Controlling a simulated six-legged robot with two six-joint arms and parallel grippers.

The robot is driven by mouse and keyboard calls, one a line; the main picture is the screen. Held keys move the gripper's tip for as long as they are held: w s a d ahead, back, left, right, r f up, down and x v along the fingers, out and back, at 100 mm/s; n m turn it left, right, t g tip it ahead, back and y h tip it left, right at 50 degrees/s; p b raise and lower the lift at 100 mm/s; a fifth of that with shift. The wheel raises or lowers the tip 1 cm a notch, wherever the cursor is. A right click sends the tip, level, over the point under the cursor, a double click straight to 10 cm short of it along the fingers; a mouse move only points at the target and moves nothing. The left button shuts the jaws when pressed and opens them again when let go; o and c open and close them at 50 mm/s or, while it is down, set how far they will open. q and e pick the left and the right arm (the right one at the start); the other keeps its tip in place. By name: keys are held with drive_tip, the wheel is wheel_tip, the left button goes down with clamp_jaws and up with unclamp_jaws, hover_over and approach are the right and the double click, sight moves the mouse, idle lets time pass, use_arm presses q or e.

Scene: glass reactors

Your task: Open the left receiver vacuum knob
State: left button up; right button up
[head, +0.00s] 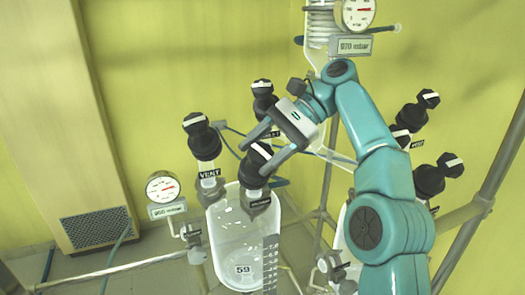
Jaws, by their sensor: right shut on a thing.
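The left receiver is a clear glass vessel (228,235) marked 59 with a graduated scale on its right side. A black knob with a white line, the vacuum knob (252,170), stands on its top right, above a small tag that is hard to read. My right gripper (256,159) reaches in from the upper right, and its two grey fingers are shut on this knob, one on each side of its top. A second black knob (204,140), tagged VENT, stands to the left. My left gripper is not in view.
Another black knob (263,97) is behind my right gripper. More black knobs (430,180) stand at the right, near my right arm. A round gauge (162,187) is left of the receiver; another gauge (358,13) is at the top. Metal rails (470,212) cross the right side.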

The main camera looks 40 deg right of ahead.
drive_tip(key=shift+f, duration=0.15)
drive_tip(key=o, duration=1)
drive_tip(key=shift+a, duration=0.2)
drive_tip(key=shift+r, duration=0.2)
